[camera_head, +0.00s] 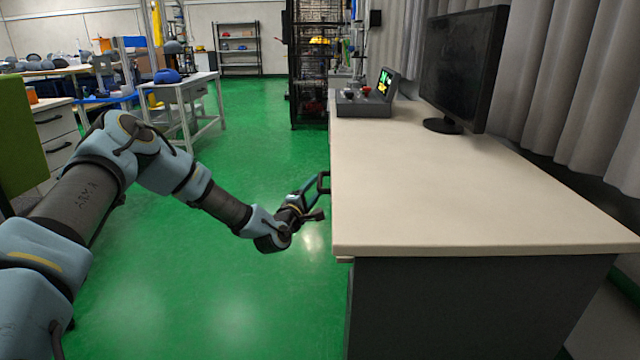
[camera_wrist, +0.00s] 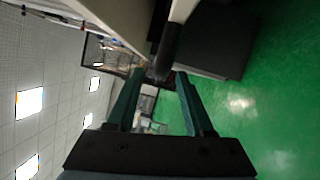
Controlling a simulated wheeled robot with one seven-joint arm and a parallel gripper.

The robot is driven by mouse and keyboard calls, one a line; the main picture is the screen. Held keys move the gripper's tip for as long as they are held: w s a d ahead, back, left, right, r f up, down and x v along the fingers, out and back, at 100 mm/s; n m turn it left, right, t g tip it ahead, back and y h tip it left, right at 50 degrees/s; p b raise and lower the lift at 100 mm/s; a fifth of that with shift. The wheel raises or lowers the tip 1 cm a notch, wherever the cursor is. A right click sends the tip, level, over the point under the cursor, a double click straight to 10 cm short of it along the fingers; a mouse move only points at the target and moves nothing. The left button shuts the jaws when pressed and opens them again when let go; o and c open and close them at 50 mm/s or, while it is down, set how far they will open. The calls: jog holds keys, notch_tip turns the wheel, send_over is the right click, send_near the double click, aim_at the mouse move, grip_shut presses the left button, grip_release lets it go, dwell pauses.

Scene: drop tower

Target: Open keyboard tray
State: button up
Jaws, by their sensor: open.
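The desk (camera_head: 460,175) has a pale top and a dark grey body below it. My gripper (camera_head: 319,197) is beside the desk's left edge, around the height of the top. In the wrist view my gripper (camera_wrist: 160,76) is open, its two teal fingers spread. A dark bar (camera_wrist: 166,48) under the pale desk edge (camera_wrist: 105,22) lies just beyond and between the fingertips. It may be the front of the keyboard tray, but I cannot tell whether the fingers are around it. The head view hides most of the tray under the top.
On the desk stand a monitor (camera_head: 462,70) and a grey control box (camera_head: 365,103) with a small screen. Green floor (camera_head: 240,120) is open left of the desk. A white table (camera_head: 185,88) stands further left, and a dark rack (camera_head: 312,60) stands behind.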

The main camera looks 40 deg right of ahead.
aim_at(320, 179)
jog(key=shift+x, duration=2.35)
grip_shut()
